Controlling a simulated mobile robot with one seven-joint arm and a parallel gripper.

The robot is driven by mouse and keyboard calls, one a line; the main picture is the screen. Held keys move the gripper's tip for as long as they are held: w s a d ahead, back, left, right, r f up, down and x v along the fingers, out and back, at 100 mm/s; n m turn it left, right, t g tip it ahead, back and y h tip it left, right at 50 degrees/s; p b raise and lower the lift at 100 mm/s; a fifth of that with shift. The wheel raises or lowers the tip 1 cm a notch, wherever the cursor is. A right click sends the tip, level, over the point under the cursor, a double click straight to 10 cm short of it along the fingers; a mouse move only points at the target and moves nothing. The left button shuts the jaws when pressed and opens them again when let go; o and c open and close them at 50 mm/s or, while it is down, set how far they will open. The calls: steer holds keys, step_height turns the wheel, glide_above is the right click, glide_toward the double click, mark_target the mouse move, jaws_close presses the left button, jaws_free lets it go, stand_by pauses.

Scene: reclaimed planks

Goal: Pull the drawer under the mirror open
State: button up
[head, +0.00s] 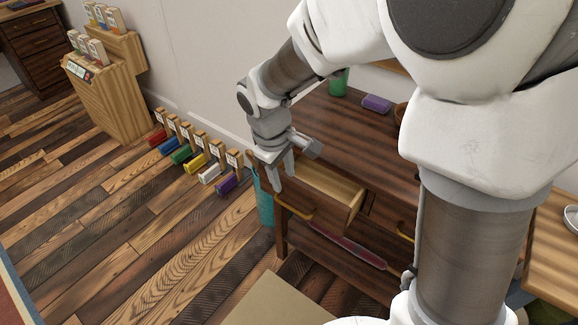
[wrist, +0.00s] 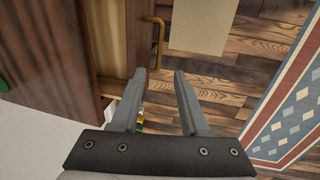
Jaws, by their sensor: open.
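A dark wood table (head: 345,120) stands against the wall. Its left drawer (head: 325,180) is partly out, with its pale inside showing. This drawer's brass handle (head: 298,213) is on its front; the handle also shows in the wrist view (wrist: 159,42). My gripper (head: 275,178) is above the drawer's left end. In the wrist view my gripper (wrist: 158,74) has its fingers apart with nothing between the tips, and the handle appears just beyond them. I cannot tell whether a finger touches the handle or drawer. The mirror is not clearly visible; my arm covers part of the wall.
A second brass handle (head: 406,234) is farther right. A purple box (head: 377,103) and a green cup (head: 338,82) stand on the table. A teal bin (head: 264,203) is at its left side. Several coloured blocks (head: 183,153) line the wall. Floor in front holds a beige mat (head: 275,302).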

mark_target(291, 207)
steer(key=f+b, duration=0.1)
steer(key=f, duration=0.3)
steer(key=w+d+f+b, duration=0.1)
steer(key=f, duration=0.3)
steer(key=w+f+b, duration=0.1)
steer(key=f, duration=0.3)
steer(key=shift+d+f+b, duration=0.3)
steer(key=shift+b, duration=0.05)
jaws_close()
stand_by(0.7)
